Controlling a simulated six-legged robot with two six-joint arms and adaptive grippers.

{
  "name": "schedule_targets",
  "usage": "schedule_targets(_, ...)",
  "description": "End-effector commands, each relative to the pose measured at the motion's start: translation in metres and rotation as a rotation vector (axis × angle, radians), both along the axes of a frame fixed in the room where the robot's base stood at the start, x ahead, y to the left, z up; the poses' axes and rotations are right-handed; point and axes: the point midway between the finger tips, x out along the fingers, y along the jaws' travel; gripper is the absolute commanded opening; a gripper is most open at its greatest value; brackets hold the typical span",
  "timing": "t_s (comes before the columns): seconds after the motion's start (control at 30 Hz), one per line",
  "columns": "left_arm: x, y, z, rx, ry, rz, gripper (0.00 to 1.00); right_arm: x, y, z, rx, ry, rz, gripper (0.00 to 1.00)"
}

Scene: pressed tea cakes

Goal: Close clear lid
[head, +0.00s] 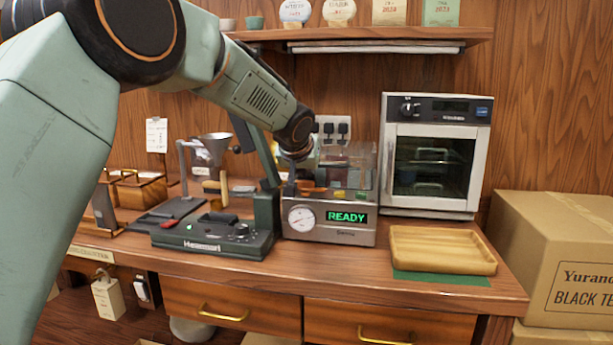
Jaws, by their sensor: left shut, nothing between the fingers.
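A silver machine (329,221) with a dial and a lit green READY display stands at the middle of the counter. Its clear lid (352,163) shows as see-through panels above the body. Small orange and yellow items show faintly through the panels. I cannot tell the lid's exact angle. My left arm reaches in from the left, and my left gripper (296,157) is at the left side of the clear panels. It is shut and empty. Its fingertips are small and partly lost against the machine, so I cannot tell whether they touch the lid. My right gripper is not in view.
A dark green device (215,235) stands left of the machine, with a metal funnel (212,148) behind. A white oven (435,155) stands to the right. A wooden tray (443,266) lies on a green mat at front right. A shelf (365,36) overhangs the counter.

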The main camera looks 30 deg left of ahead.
Motion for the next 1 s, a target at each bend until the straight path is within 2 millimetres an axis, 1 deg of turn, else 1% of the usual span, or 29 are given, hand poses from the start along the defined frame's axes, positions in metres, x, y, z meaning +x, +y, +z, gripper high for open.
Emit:
schedule_targets(0.17,-0.001,0.0,0.001,0.0,0.0,0.0,0.0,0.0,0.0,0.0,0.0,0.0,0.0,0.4)
schedule_targets(0.27,-0.005,-0.002,0.006,0.001,-0.002,0.0,0.0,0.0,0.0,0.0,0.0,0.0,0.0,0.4)
schedule_targets(0.37,-0.016,-0.004,0.015,0.001,-0.003,-0.001,0.0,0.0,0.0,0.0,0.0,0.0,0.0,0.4)
schedule_targets(0.7,-0.063,-0.017,0.058,0.001,-0.002,-0.001,0.0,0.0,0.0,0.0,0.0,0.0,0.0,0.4)
schedule_targets(0.9,-0.082,-0.022,0.074,0.0,0.0,0.0,0.0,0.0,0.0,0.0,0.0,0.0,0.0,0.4)
schedule_targets(1.0,-0.086,-0.023,0.078,0.001,0.0,0.0,0.0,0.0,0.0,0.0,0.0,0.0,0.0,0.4)
